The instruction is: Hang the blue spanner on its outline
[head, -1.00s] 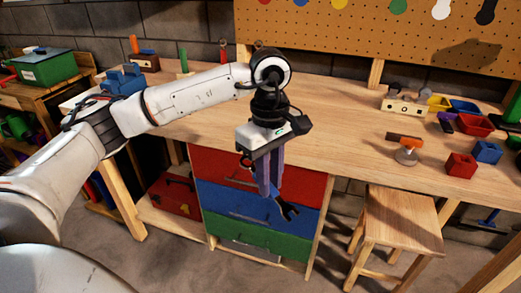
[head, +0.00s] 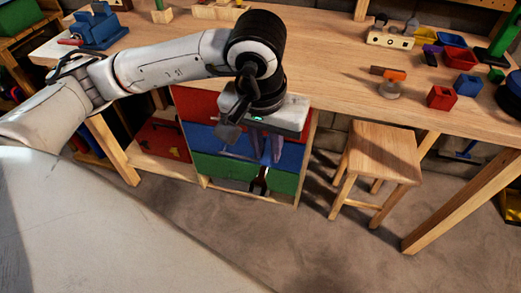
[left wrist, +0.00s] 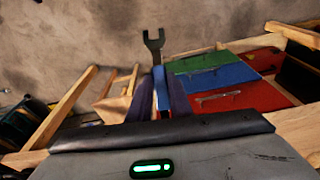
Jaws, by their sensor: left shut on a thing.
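My left gripper (head: 267,158) is shut on the blue spanner, out in front of the workbench drawers. The spanner's dark open-jawed end (head: 261,182) shows below the fingertips, against the green drawer. In the left wrist view the spanner (left wrist: 154,45) sticks out beyond the fingertips (left wrist: 161,88), with a dark forked head and a strip of blue handle between the purplish fingers. The rest of its handle is hidden by the fingers. The board with the outlines is out of view, and so is the spanner's outline. My right gripper is not in view.
The wooden workbench (head: 330,75) stands just beyond the gripper, above red, blue and green drawers (head: 285,184). A wooden stool (head: 383,153) stands to the right. Small bins, a red block (head: 441,97) and an orange-handled tool (head: 388,74) lie on the bench's right. The front floor is clear.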

